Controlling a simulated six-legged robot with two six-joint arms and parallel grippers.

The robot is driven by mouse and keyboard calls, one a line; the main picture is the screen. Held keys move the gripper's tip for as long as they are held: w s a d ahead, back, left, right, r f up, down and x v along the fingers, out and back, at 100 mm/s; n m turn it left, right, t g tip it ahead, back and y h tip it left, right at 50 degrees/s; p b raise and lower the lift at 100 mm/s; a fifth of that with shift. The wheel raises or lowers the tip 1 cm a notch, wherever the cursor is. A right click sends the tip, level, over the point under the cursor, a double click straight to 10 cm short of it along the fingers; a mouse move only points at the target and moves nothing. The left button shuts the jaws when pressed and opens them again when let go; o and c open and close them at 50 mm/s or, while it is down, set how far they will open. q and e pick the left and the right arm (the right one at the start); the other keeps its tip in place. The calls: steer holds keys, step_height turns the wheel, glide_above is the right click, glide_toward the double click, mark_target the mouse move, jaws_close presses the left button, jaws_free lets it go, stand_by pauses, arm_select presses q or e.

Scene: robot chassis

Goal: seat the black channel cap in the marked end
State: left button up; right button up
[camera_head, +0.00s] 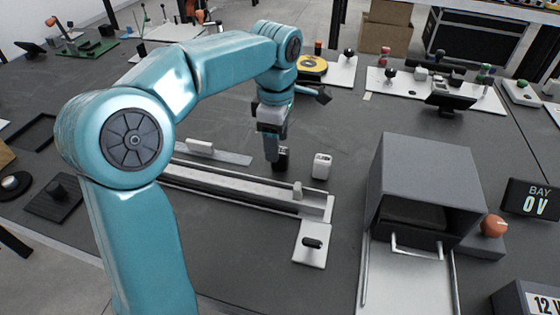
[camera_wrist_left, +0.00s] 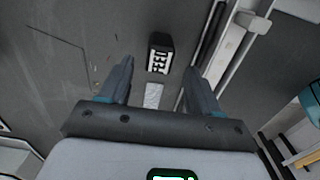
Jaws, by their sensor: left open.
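The black channel cap (camera_head: 283,156) stands on the dark table beside the long pale channel (camera_head: 235,190). In the left wrist view the cap (camera_wrist_left: 160,53) shows white lettering on its face and lies ahead of the fingertips, between their lines. My left gripper (camera_head: 272,160) points down right at the cap and partly hides it in the head view; its fingers (camera_wrist_left: 160,75) are apart in the wrist view. I cannot tell whether they touch it. My right gripper is not in view.
A white block with dark marks (camera_head: 321,165) stands right of the cap. A pale plate with a black knob (camera_head: 311,245) adjoins the channel's right end. A grey box (camera_head: 425,175) with an open front stands farther right. A flat grey strip (camera_head: 225,155) lies behind the channel.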

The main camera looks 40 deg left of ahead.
arm_select(q)
step_height(320, 180, down, 3)
steer(key=shift+w+f+b, duration=0.1)
steer(key=shift+f+b, duration=0.1)
steer(key=shift+b, duration=0.2)
steer(key=shift+r, duration=0.1)
steer(key=shift+c, duration=0.6)
steer(key=c, duration=0.9)
